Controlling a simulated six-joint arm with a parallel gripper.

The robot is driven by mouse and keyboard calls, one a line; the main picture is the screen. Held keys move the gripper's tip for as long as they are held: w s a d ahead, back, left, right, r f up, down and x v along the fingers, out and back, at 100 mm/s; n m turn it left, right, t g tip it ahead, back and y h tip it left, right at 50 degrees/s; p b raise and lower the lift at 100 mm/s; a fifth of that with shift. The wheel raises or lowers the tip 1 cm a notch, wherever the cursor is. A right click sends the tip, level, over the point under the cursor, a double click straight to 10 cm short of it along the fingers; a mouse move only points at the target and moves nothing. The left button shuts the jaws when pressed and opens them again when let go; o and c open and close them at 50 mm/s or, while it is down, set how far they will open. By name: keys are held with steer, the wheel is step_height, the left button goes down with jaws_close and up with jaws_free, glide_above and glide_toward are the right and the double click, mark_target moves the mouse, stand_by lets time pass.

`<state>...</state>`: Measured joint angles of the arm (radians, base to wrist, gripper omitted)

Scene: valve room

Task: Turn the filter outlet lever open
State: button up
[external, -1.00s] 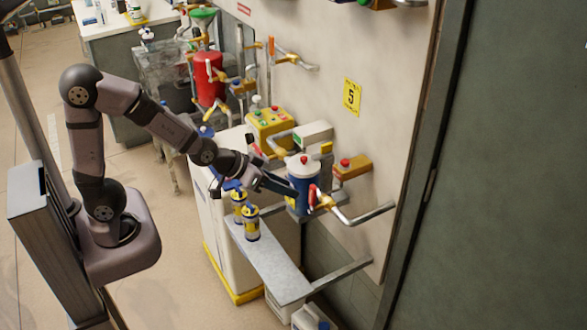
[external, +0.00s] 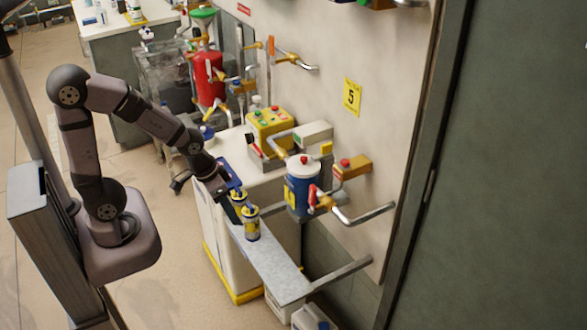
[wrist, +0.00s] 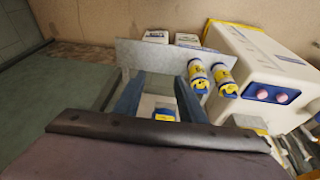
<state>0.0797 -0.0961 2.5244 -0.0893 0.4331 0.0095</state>
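The filter (external: 301,190) is a blue and white canister with a red knob on its white lid, mounted by the wall in the external view. A red lever (external: 312,195) stands roughly upright at its right side, by the yellow valve fitting and the grey outlet pipe (external: 366,215). My gripper (external: 232,208) is left of the filter, apart from the lever, and angled downward near two small cans. In the wrist view my gripper (wrist: 160,80) has its two fingers apart with nothing clamped between them. I cannot make out the lever in the wrist view.
Two yellow-labelled cans (external: 252,224) stand on a narrow grey shelf (external: 272,265); they also show in the wrist view (wrist: 223,78). A white cabinet (wrist: 262,72) is beside them. A yellow button box (external: 270,126) and another red-handled valve (external: 257,151) lie behind.

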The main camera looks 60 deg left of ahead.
steer(key=shift+s+a+f+g, duration=0.1)
steer(key=shift+s+a+g, duration=0.1)
steer(key=shift+s, duration=0.3)
steer(key=shift+s+a+f+g, duration=0.1)
steer(key=shift+s+a+g, duration=0.1)
steer(key=shift+s, duration=0.3)
steer(key=shift+w, duration=0.1)
steer(key=c, duration=0.9)
steer(key=w+n+h, duration=0.1)
steer(key=w+n, duration=0.1)
steer(key=w, duration=0.1)
steer(key=w+r+n+g+h, duration=0.1)
steer(key=w+n, duration=0.2)
steer(key=w+r+n+g+h, duration=0.1)
steer(key=w+n, duration=0.2)
steer(key=shift+d+r, duration=0.1)
steer(key=shift+d, duration=0.05)
jaws_close()
steer(key=w+a+r+n+h, duration=0.3)
steer(key=w+r+n+h, duration=0.1)
steer(key=w+n+h, duration=0.1)
steer(key=w+a+r+n+h, duration=0.3)
steer(key=w+r+n+h, duration=0.1)
steer(key=w, duration=0.4)
steer(key=shift+a+r+n+h, duration=0.25)
steer(key=shift+a+n+h, duration=0.15)
steer(key=shift+n, duration=0.2)
